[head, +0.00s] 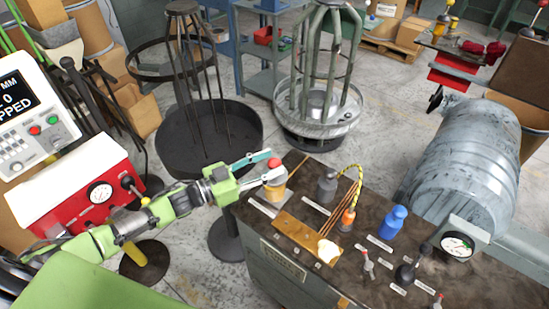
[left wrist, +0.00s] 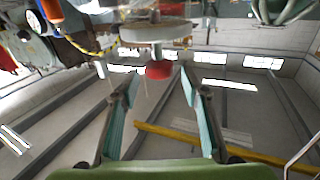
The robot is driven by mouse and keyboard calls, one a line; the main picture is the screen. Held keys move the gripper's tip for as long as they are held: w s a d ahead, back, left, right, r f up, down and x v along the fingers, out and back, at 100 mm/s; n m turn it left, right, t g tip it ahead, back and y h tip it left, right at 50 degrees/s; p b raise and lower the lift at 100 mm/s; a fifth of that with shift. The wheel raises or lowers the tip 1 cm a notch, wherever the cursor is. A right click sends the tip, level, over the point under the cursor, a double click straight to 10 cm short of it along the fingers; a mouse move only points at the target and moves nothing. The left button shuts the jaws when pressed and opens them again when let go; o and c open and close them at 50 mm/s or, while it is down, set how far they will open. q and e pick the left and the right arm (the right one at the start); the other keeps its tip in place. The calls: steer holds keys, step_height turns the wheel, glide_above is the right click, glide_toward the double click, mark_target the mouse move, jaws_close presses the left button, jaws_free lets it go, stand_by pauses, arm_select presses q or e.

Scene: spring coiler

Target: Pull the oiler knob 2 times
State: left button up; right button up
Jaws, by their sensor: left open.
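The oiler has a red knob (head: 274,162) on top of a body with an amber lower part (head: 275,190), at the far left corner of the dark bench top. My left gripper (head: 266,166) reaches in from the left with its two teal fingers spread at the knob's height. In the left wrist view the red knob (left wrist: 158,69) shows between and just beyond the open fingertips (left wrist: 157,82), with a pale disc of the oiler behind it. I see a gap on both sides of the knob. My right gripper is not in view.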

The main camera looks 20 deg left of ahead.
arm_select(q)
steer(key=shift+x, duration=1.1)
